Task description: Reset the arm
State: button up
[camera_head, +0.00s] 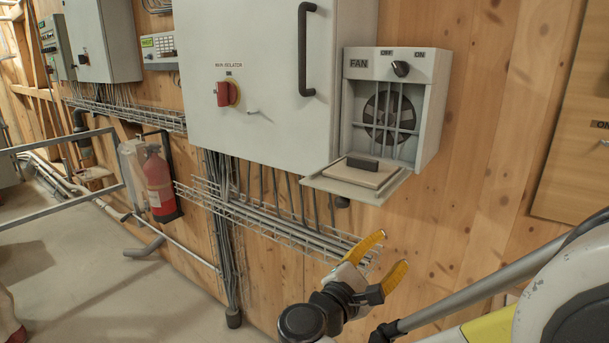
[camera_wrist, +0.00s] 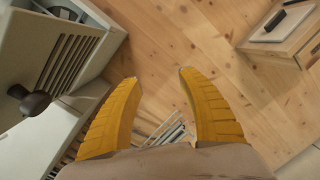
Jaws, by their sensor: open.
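My gripper (camera_head: 383,257) is in the lower middle of the head view, in front of the wooden wall and below the fan box. Its two yellow fingers are spread apart with nothing between them. In the wrist view the open fingers (camera_wrist: 158,85) point up the picture toward bare wood planks. My dark wrist joint and pale arm link show at the bottom right of the head view.
The fan box (camera_head: 430,100) has its flap (camera_head: 390,187) folded down, with a panel on it. The grey cabinet (camera_head: 260,120) has a red main isolator (camera_head: 226,94). A wire cable tray (camera_head: 270,222) runs behind my gripper. A fire extinguisher (camera_head: 159,185) hangs left.

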jog(key=s+d+f+m+g+y, duration=0.6)
jog(key=s+d+f+m, duration=0.2)
jog(key=s+m, duration=0.15)
jog(key=s+a+f+m+y, duration=0.1)
jog(key=s+a+m+y, duration=0.5)
jog(key=s+m, duration=0.2)
jog(key=shift+s+m+y, duration=0.3)
jog(key=shift+s+m, duration=0.05)
jog(key=shift+m, duration=0.7)
